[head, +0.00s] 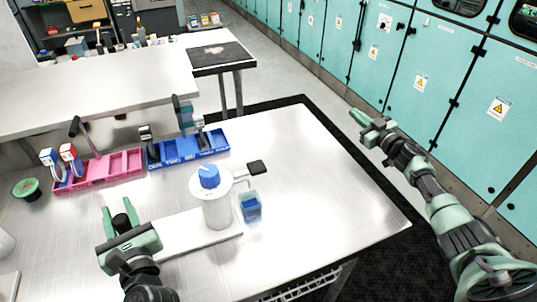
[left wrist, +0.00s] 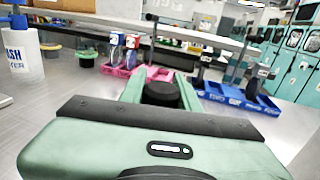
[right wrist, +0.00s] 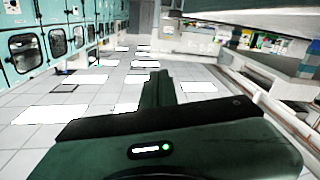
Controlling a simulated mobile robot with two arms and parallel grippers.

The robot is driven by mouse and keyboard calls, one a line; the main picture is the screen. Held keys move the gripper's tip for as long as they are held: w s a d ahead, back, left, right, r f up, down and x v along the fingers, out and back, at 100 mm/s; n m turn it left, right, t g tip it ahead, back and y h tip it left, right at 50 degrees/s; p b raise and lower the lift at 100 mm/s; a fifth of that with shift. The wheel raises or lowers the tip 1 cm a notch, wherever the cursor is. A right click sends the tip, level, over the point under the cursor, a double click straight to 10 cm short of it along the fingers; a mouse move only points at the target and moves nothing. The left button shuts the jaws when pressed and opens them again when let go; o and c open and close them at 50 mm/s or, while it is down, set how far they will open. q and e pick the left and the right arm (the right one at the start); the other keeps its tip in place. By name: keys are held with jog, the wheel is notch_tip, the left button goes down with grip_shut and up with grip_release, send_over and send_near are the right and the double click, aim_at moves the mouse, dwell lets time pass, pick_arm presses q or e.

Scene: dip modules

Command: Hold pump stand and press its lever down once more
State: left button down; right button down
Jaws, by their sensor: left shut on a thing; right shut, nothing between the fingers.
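The pump stand is a white cylinder (head: 216,208) with a blue cap (head: 208,176) on a long white base plate (head: 172,238). Its lever sticks out to the right and ends in a black pad (head: 257,167). A clear vessel with blue contents (head: 250,207) is beside the cylinder, below the lever. My left gripper (head: 119,218) is at the plate's left end, shut on a black knob (left wrist: 160,94), which appears to belong to the stand. My right gripper (head: 368,121) is shut and empty, beyond the table's right edge, away from the lever.
A pink tray (head: 100,171) and a blue tray (head: 190,149) holding tools stand behind the pump stand. A green bowl (head: 27,188) is at the far left. The table's right part is clear. Teal cabinets (head: 420,80) line the right wall.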

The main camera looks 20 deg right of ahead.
jog(key=s+a+r+n+g+y, duration=0.2)
jog(key=a+r+n+g+y, duration=0.2)
jog(key=a+r+n+y, duration=0.8)
jog(key=s+a+r+n+g+y, duration=0.2)
jog(key=s+a+r+g, duration=0.2)
jog(key=s+a+g, duration=1)
jog(key=shift+s+a, duration=0.35)
jog(key=shift+a, duration=0.9)
